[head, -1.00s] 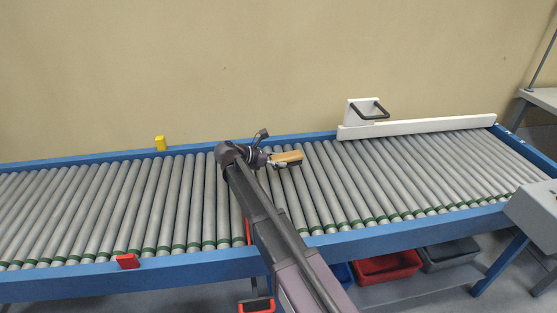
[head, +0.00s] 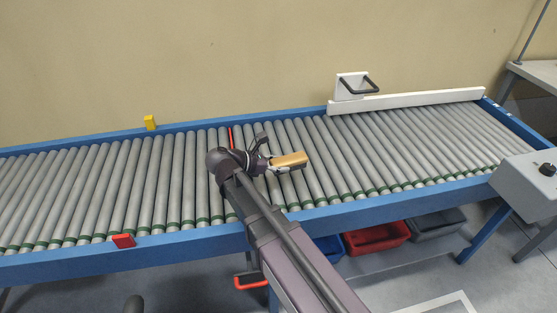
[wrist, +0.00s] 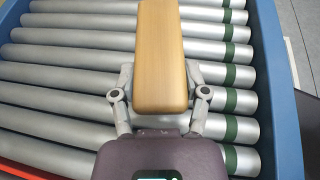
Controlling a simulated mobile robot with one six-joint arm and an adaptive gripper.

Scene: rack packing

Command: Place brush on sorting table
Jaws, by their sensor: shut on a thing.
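The brush (head: 289,160) shows as a tan wooden block with a dark edge beneath it in the head view. It also fills the upper middle of the wrist view (wrist: 161,55). My gripper (head: 270,164) is shut on the brush and holds it over the conveyor rollers. In the wrist view my gripper's fingers (wrist: 160,92) flank the near end of the block; their tips are partly hidden behind it. I cannot make out bristles. No table is clearly marked as the sorting table.
A roller conveyor (head: 60,255) with blue rails spans the view. A white guide (head: 410,99) with a black handle stands on its far rail. A grey control box (head: 528,185) is at the right. Red (head: 376,238) and grey (head: 436,224) bins sit below. A grey table (head: 535,72) is at upper right.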

